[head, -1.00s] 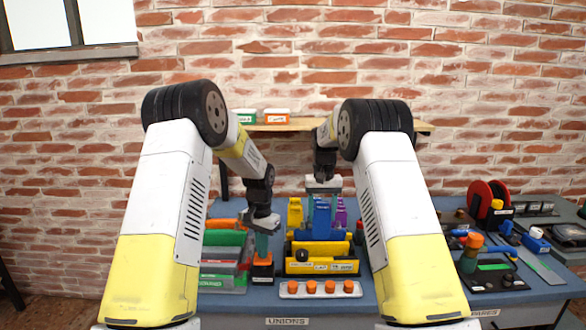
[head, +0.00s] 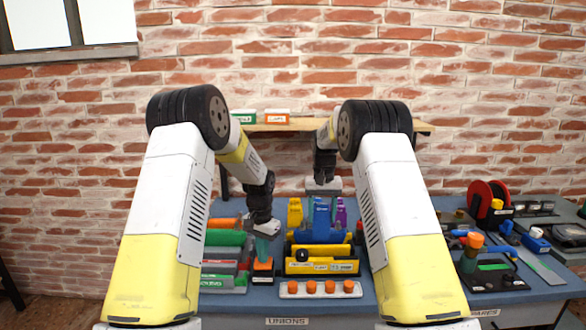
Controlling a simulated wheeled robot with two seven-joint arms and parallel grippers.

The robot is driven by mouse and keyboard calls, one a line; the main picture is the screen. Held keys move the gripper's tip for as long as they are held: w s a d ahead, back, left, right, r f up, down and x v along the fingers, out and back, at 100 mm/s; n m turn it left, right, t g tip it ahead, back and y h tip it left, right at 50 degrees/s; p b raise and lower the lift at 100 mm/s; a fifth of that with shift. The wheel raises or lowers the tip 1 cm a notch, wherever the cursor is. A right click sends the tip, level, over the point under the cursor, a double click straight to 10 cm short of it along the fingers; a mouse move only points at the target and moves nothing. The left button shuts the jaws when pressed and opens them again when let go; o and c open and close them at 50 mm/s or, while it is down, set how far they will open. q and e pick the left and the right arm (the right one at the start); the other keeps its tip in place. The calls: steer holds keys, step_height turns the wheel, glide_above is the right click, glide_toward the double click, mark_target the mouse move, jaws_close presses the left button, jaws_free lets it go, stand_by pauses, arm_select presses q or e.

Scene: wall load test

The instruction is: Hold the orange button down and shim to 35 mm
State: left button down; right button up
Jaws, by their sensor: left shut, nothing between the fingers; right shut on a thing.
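The orange button (head: 263,265) sits on a dark base on the bench, left of the yellow labelled fixture (head: 330,267). My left gripper (head: 267,250) is shut and empty, fingers pointing down right at the button; I cannot tell whether they touch or press it. My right gripper (head: 322,200) points down above the fixture, shut on a blue block (head: 321,213). The block stands over a wider blue part behind the fixture's front; its lower end and the contact there are not clear. The label text is too small to read surely.
A pale strip with several orange knobs (head: 320,289) lies along the bench front. Green, red and grey pieces (head: 225,255) stand close on the left. Yellow (head: 295,211) and purple (head: 341,213) pieces stand behind. Tools and a red reel (head: 482,200) crowd the right bench.

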mark_target(321, 240)
arm_select(q)
steer(key=shift+s+f, duration=0.1)
arm_select(e)
steer(key=shift+f, duration=1)
steer(key=shift+f, duration=0.35)
steer(key=shift+f, duration=1.25)
steer(key=shift+f, duration=0.35)
steer(key=shift+f, duration=0.75)
steer(key=o, duration=1.9)
steer(key=shift+o, duration=0.2)
steer(key=shift+r, duration=4.05)
